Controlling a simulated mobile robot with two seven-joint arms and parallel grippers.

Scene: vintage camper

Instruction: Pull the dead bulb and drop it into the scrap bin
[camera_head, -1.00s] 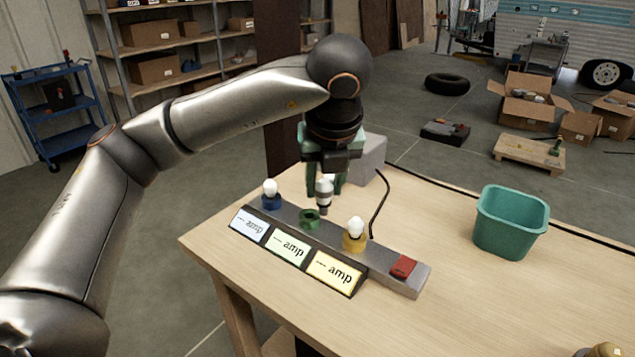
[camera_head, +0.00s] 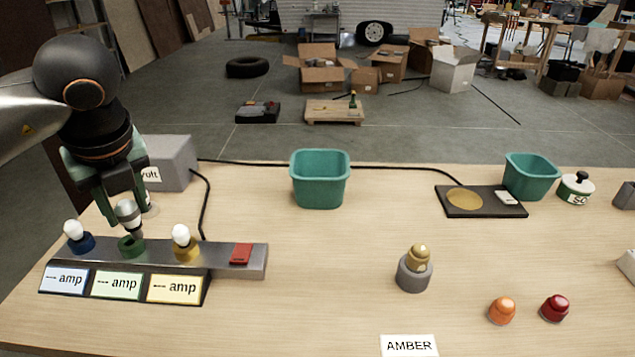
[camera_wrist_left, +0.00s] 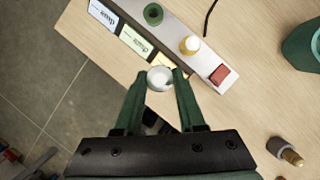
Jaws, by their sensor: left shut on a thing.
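My left gripper (camera_head: 126,205) is shut on the dead bulb (camera_head: 128,216), a greyish bulb with its metal end down. The bulb is just above the green socket (camera_head: 131,246), which looks empty. The bulb's round top shows between the fingertips in the left wrist view (camera_wrist_left: 159,78). The blue socket (camera_head: 80,244) and the yellow socket (camera_head: 186,255) each hold a white bulb. A teal bin (camera_head: 319,180) stands mid-table and another (camera_head: 531,176) stands at the back right; I cannot tell which is the scrap bin. My right gripper is out of view.
The socket strip (camera_head: 225,258) has a red switch (camera_head: 241,254) and amp cards in front. A grey box (camera_head: 170,163) and black cable lie behind. A brass-topped bulb in a grey holder (camera_head: 414,272), orange and red caps and a black tray (camera_head: 481,207) sit rightward. Mid-table is mostly clear.

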